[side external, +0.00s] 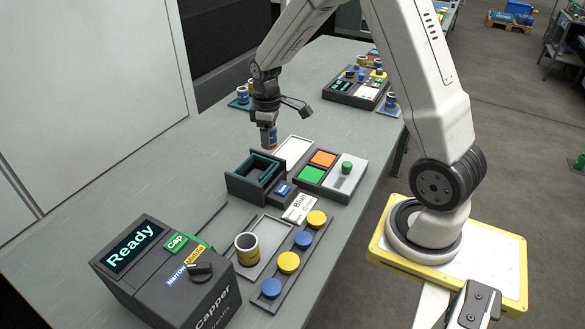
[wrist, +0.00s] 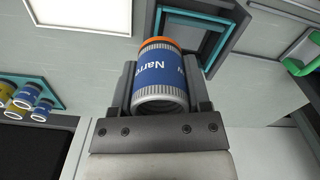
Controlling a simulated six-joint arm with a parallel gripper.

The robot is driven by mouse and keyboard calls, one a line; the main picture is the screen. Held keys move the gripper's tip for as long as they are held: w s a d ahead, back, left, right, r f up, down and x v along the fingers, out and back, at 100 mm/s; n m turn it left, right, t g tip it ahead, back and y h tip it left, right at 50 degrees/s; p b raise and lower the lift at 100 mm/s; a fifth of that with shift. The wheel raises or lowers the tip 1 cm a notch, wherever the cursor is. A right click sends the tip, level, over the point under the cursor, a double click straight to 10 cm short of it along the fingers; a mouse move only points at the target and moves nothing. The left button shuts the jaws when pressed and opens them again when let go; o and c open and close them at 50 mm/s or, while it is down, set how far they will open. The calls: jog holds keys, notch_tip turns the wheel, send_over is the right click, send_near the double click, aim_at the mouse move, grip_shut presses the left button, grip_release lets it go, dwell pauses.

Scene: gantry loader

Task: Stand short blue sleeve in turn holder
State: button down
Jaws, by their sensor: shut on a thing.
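My gripper (side external: 267,122) is shut on a short blue sleeve (side external: 268,138). In the wrist view the sleeve (wrist: 163,78) sits between the two fingers, with part of a "Narrow" label, a grey ribbed end near the wrist and an orange end away from it. The turn holder (side external: 240,186) is a dark box with a teal-lined opening and a small "Turn" label in front. The sleeve hangs above the bench, near the holder's back and apart from it. In the wrist view the holder's teal rim (wrist: 190,15) lies beyond the orange end, partly hidden by the sleeve.
A white pad (side external: 293,150) and a panel with orange and green squares (side external: 311,175) adjoin the holder. The capper (side external: 160,275) reads "Ready"; a yellow-banded sleeve (side external: 247,249) stands on a tray, beside a rack of blue and yellow caps (side external: 288,262). Other sleeves stand on a teal-edged pad (wrist: 52,92).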

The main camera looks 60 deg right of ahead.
jog(key=shift+w+a+r+m, duration=0.2)
jog(key=shift+w+a+m, duration=0.15)
jog(key=shift+a, duration=0.35)
jog(key=shift+w+a+r+m, duration=0.25)
jog(key=shift+a+m, duration=0.15)
jog(key=shift+a, duration=0.3)
jog(key=shift+w+a+r+m, duration=0.15)
jog(key=shift+w+a+m, duration=0.2)
jog(key=shift+a, duration=0.35)
jog(key=shift+f, duration=0.15)
jog(key=shift+f, duration=4.35)
jog(key=shift+f, duration=0.2)
grip_release()
jog(key=shift+s, duration=0.1)
jog(key=shift+r, duration=0.15)
notch_tip(320, 180, up, 9)
